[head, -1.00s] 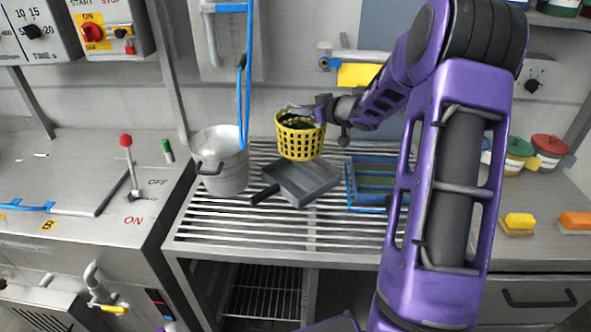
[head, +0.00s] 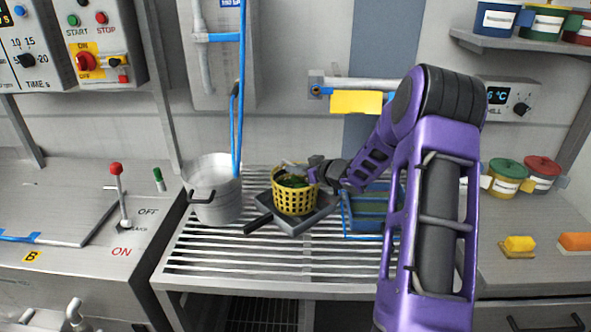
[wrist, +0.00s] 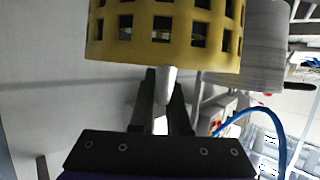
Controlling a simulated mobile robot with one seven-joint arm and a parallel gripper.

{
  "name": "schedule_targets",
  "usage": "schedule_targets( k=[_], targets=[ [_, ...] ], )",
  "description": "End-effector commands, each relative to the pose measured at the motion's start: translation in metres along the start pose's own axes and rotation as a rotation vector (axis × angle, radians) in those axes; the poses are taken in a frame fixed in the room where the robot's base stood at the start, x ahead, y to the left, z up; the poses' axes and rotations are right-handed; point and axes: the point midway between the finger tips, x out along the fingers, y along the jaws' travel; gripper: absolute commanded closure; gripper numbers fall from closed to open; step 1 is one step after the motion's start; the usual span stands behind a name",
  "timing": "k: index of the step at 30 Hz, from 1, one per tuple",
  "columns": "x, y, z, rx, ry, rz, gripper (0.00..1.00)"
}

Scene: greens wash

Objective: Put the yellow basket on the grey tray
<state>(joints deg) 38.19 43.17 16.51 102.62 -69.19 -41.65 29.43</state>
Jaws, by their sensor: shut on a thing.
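The yellow basket (head: 296,199), a round lattice basket with greens inside, is over the grey tray (head: 317,219) in the head view. Its base overlaps the tray's inside; I cannot tell whether it touches the tray floor. In the wrist view the basket (wrist: 175,28) fills the top, beyond the closed fingers (wrist: 163,95). The grey tray is dark and square, with a handle pointing left-front, and lies on the slatted rack (head: 240,255).
A tall metal pot (head: 215,190) stands just left of the tray, with a blue hose (head: 240,100) hanging above it. A blue divided basket (head: 365,210) is close on the right. The rack's front slats are clear. A lever (head: 119,195) stands on the left counter.

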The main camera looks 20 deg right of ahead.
Motion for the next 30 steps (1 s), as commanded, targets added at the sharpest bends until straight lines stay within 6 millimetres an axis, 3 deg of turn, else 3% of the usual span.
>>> schedule_targets(
  k=[6,7,12,23,30],
  targets=[
    [0.001,0.0,0.001,-0.001,0.003,-0.001,1.0],
    [0.001,0.0,0.003,0.0,0.0,0.0,0.84],
    [0.001,0.0,0.003,0.0,-0.001,0.0,0.56],
    [-0.002,0.0,-0.002,-0.001,-0.001,0.001,0.56],
    [-0.045,0.001,-0.002,-0.001,-0.002,0.003,0.56]
  ],
)
